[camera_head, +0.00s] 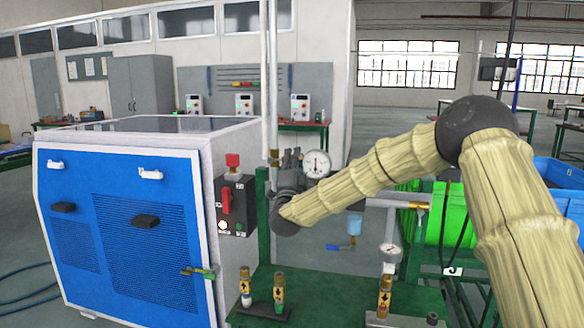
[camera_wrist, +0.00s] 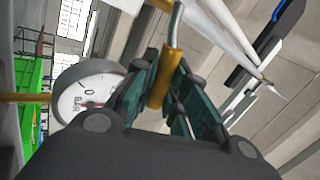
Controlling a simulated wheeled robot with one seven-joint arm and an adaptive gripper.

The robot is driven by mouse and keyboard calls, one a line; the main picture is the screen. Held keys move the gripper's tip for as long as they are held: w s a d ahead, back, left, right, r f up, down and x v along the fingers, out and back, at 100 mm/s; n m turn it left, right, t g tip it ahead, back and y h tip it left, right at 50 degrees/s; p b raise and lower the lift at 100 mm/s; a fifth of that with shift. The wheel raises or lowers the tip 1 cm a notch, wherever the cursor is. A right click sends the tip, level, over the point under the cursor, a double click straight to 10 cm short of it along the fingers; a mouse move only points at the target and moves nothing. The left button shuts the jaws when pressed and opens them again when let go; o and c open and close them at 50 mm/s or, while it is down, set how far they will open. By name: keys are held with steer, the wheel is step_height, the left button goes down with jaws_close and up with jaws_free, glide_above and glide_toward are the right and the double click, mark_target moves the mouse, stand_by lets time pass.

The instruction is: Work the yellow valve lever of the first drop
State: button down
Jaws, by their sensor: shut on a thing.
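The yellow valve lever (camera_wrist: 166,78) shows in the wrist view as a yellow sleeve on a grey metal rod. My gripper (camera_wrist: 172,92) has its dark green finger pads on both sides of the sleeve and is shut on it. In the head view my gripper (camera_head: 290,172) is at the far end of my arm, beside the round pressure gauge (camera_head: 317,164) and below the vertical white pipes (camera_head: 268,80). The lever cannot be made out there, hidden by the gripper. The gauge also shows close to the left of the fingers in the wrist view (camera_wrist: 80,98).
A blue and white generator cabinet (camera_head: 125,225) with a red-switched control box (camera_head: 236,205) stands to the left. A blue-handled valve (camera_head: 340,246) hangs below the gripper.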

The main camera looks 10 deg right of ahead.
steer(key=shift+d+f+m+g+h+b, duration=0.1)
steer(key=shift+f+m+g+h+b, duration=0.2)
steer(key=shift+f+m+h+b, duration=0.5)
steer(key=shift+f+m+g+h+b, duration=0.25)
steer(key=shift+m+h+b, duration=0.35)
steer(key=shift+m, duration=0.9)
steer(key=c, duration=1.4)
jaws_free()
steer(key=shift+r, duration=0.1)
steer(key=shift+r, duration=0.15)
